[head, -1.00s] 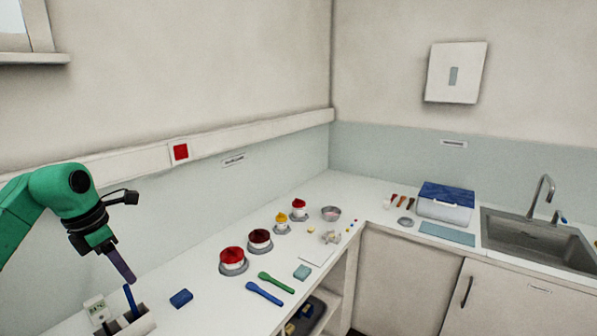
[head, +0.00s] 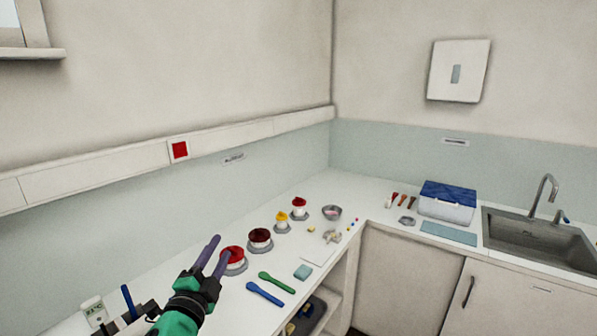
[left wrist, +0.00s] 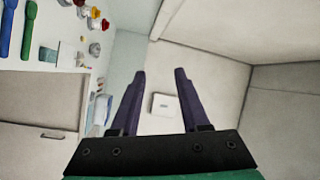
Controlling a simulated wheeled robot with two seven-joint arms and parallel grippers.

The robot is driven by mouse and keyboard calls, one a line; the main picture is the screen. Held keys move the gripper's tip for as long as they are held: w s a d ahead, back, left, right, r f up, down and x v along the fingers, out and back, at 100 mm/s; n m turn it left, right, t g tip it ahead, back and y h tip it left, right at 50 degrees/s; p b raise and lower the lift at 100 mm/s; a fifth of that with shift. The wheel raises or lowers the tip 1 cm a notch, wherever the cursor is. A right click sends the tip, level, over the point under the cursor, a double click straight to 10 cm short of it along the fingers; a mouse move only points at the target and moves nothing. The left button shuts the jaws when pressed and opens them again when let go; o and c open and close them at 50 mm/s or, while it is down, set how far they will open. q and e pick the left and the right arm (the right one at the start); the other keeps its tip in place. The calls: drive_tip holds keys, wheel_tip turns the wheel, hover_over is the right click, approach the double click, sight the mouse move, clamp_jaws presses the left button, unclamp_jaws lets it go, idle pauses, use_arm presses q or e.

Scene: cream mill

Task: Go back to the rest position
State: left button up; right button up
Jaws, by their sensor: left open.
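My left gripper (head: 213,250) is open and empty. In the head view it is at the lower left, its two purple fingers pointing up and away over the counter. The fingertips overlap the left edge of the red-topped jar (head: 233,258) in the picture; I see no hold on it. In the left wrist view the two fingers (left wrist: 160,75) stand apart with nothing between them but the room behind. My right gripper is in neither view.
The white counter (head: 215,312) holds a blue spatula (head: 264,293), a green spatula (head: 277,282), a dark red jar (head: 260,239), a yellow jar (head: 282,220) and a holder with a blue-handled tool (head: 129,301). A blue-lidded box (head: 447,203) stands by the sink (head: 540,240).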

use_arm(q)
drive_tip(key=s+a+f+n+g+y, duration=0.2)
drive_tip(key=s+a+f+n+g, duration=0.15)
drive_tip(key=s+f+n, duration=0.35)
drive_tip(key=s+a+f+n+g+y, duration=0.25)
drive_tip(key=s+f+g, duration=0.2)
drive_tip(key=f, duration=0.55)
drive_tip(key=s+f+n+g+h, duration=0.15)
drive_tip(key=s+f+g, duration=0.25)
drive_tip(key=s, duration=0.4)
drive_tip(key=s+f+n+g+h, duration=0.1)
drive_tip(key=s+f+n+g, duration=0.15)
drive_tip(key=s+f, duration=0.35)
drive_tip(key=s+f+g+b, duration=0.1)
drive_tip(key=s+f+b, duration=0.15)
drive_tip(key=f, duration=1.25)
drive_tip(key=s+f+g+b, duration=0.15)
drive_tip(key=f+b, duration=0.25)
drive_tip(key=f, duration=1.1)
drive_tip(key=s+a+f+b, duration=0.2)
drive_tip(key=s+f+b, duration=0.2)
drive_tip(key=s+f, duration=1.2)
drive_tip(key=shift+s+a+f+g, duration=0.15)
drive_tip(key=shift+a+f+g, duration=0.15)
drive_tip(key=shift+f+g, duration=0.15)
drive_tip(key=shift+m, duration=0.25)
